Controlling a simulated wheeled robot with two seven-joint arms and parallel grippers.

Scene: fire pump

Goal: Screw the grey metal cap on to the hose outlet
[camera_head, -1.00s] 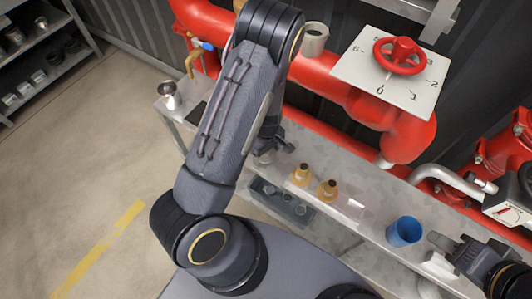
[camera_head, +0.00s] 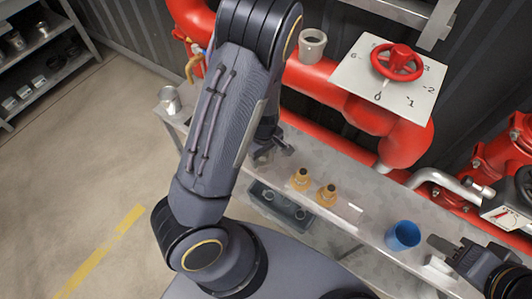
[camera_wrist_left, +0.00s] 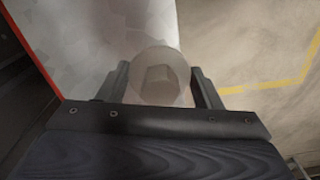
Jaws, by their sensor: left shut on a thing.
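My left gripper (camera_head: 270,152) is low over the bench, partly behind my own arm in the head view. In the left wrist view its fingers (camera_wrist_left: 160,85) stand either side of a round, pale grey cap (camera_wrist_left: 150,58) with a hexagonal middle, and it is shut on this cap. The cap is hard to make out in the head view. A grey, open-ended round fitting (camera_head: 312,44) sits by the red pipe; I cannot tell whether it is the hose outlet. My right gripper (camera_head: 436,254) is at the lower right, beside a small white block; its jaw state is unclear.
Two brass fittings (camera_head: 302,180) and a blue cup (camera_head: 403,235) stand on the grey bench (camera_head: 345,185). A silver cup-like piece (camera_head: 170,100) is at its left end. A dark tray (camera_head: 280,207) lies below. Red pipes with a handwheel (camera_head: 398,62) run behind.

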